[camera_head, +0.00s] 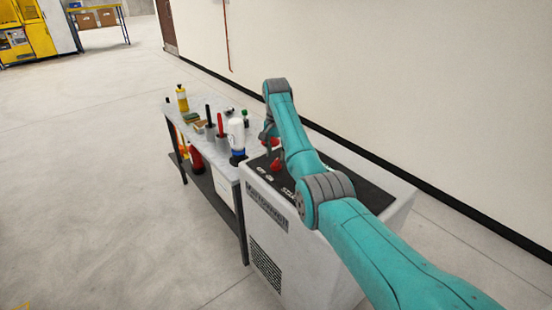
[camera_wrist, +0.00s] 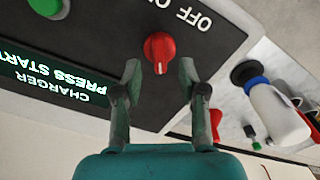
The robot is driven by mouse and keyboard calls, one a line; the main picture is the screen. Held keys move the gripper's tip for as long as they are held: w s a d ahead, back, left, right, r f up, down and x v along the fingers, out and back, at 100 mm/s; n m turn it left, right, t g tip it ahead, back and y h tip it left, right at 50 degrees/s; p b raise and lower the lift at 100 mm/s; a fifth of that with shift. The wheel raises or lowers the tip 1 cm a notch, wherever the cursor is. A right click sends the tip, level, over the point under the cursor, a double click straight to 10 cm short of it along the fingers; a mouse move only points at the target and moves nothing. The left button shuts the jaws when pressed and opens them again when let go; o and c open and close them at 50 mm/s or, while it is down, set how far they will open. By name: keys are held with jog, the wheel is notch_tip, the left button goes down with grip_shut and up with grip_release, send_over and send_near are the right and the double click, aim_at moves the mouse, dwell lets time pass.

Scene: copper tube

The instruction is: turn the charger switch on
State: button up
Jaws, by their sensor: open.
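The charger (camera_head: 280,222) is a pale box with a dark top panel, standing at the end of the workbench. Its switch is a red knob (camera_wrist: 159,50), which shows in the wrist view below the OFF and ON lettering; a red spot (camera_head: 276,165) on the panel shows in the head view. My gripper (camera_wrist: 160,72) is open, with one finger on each side of the knob's lower end in the wrist view. I cannot tell whether the fingers touch it. A green button (camera_wrist: 46,6) and a lit display (camera_wrist: 55,85) reading PRESS START are on the same panel.
The workbench (camera_head: 221,165) beside the charger carries a white bottle (camera_head: 236,133), a yellow bottle (camera_head: 182,98) and several tools. A wall runs behind the charger. The floor (camera_head: 90,190) to the left is clear.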

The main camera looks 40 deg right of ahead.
aim_at(276, 161)
notch_tip(276, 161, up, 9)
dwell(0.3)
jog(key=shift+a+f, duration=0.1)
jog(key=shift+f, duration=0.05)
dwell(0.4)
